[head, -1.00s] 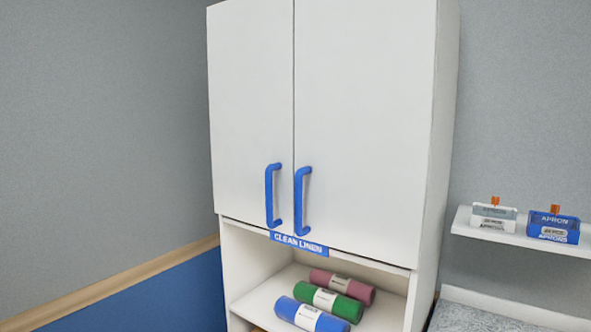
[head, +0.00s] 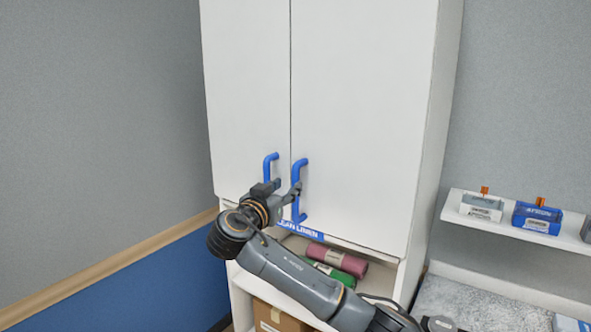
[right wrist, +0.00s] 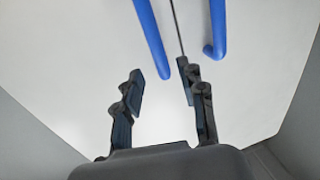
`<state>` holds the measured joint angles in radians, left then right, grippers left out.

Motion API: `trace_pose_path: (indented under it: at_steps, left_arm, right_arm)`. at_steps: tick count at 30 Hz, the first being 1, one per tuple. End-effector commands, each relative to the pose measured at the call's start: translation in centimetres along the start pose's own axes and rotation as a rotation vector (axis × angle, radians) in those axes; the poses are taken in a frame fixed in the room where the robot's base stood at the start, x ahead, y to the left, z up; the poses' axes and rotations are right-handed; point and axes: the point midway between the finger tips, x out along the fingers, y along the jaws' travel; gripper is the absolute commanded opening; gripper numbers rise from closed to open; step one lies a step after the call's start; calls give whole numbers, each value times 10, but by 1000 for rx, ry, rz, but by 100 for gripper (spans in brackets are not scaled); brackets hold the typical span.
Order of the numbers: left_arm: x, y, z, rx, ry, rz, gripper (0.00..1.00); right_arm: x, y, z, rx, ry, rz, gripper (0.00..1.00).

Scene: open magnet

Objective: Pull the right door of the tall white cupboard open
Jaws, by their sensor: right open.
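The tall white cupboard has two shut doors, the right door (head: 365,110) being the wider in the head view. Its blue handle (head: 303,170) stands beside the left door's blue handle (head: 270,165), with the seam between them. My right gripper (head: 287,187) is in front of the handles, its fingers hiding part of them. In the right wrist view my right gripper (right wrist: 160,72) is open. One blue handle (right wrist: 151,35) runs toward the gap between the fingertips, and the other lies outside to the right. I cannot tell whether a finger touches a handle. My left gripper is out of view.
Below the doors, an open shelf holds a pink roll (head: 338,258) and a green roll (head: 350,265), partly behind my arm. A cardboard box (head: 272,318) is lower down. A wall shelf (head: 510,227) with small boxes is at right. Free space lies left of the cupboard.

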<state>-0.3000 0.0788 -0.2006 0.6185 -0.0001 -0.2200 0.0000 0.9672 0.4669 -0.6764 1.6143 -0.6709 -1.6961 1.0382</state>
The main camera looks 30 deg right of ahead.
Motion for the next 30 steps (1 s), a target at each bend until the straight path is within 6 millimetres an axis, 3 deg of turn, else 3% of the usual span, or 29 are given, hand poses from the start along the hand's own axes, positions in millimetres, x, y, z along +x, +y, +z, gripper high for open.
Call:
trace_pose_path:
  at_steps: [1,9,15,23,28,30]
  left_arm:
    - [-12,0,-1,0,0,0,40]
    - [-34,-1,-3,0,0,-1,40]
    - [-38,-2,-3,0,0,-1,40]
    - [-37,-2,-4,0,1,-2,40]
    - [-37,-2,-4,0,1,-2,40]
    - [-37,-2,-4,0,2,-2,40]
  right_arm:
    - [12,2,-6,-5,1,5,40]
    - [55,0,-4,-2,0,2,40]
    - [67,0,0,0,-1,-1,40]
    - [68,0,0,0,-1,-1,40]
    - [68,0,0,0,-1,-1,6]
    - [67,0,0,0,-1,-1,0]
